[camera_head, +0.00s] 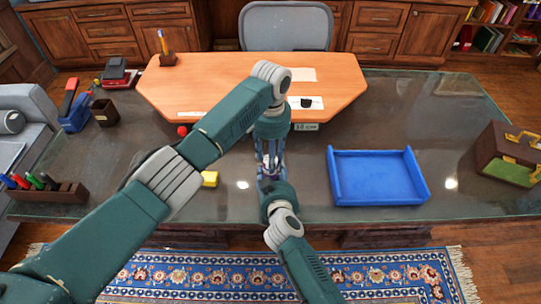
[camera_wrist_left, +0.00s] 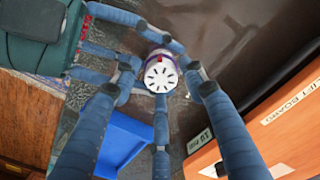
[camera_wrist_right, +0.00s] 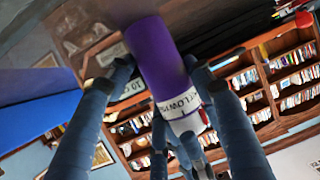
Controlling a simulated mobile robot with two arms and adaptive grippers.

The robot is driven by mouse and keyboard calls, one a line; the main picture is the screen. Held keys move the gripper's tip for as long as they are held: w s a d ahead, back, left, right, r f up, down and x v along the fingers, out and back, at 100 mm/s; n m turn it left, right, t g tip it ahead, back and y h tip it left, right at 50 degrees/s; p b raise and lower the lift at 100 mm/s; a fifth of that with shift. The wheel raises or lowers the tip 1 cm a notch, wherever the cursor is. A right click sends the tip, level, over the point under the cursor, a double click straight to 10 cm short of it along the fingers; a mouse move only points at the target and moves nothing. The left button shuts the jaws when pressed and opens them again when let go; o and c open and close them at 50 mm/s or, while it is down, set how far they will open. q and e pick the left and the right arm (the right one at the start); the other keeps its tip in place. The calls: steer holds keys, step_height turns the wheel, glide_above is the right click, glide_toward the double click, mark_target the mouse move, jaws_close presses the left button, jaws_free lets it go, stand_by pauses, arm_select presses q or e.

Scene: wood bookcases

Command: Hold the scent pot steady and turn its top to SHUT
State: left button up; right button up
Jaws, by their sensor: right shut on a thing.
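The scent pot is a purple cylinder (camera_wrist_right: 158,55) with a white printed band and a white top; it shows in the right wrist view. In the left wrist view its round white top (camera_wrist_left: 160,75) shows dark radial slots and a small red mark at the rim. My right gripper (camera_head: 272,180) is shut on the purple body. My left gripper (camera_head: 270,157) points down from above, its fingers (camera_wrist_left: 163,80) spread around the white top with small gaps visible. In the head view the fingers hide most of the pot. I cannot read the top's setting.
A blue tray (camera_head: 378,198) lies right of the grippers on the glass desk. A wooden board (camera_head: 220,85) lies behind. A pen rack (camera_head: 48,193) and brown case (camera_head: 510,152) stand at the sides.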

arm_select(q)
steer(key=shift+r, duration=0.1)
step_height(320, 180, up, 12)
stand_by(0.6)
step_height(320, 180, down, 12)
steer(key=n, duration=0.3)
steer(key=shift+f+n, duration=0.2)
steer(key=shift+n, duration=0.1)
stand_by(0.5)
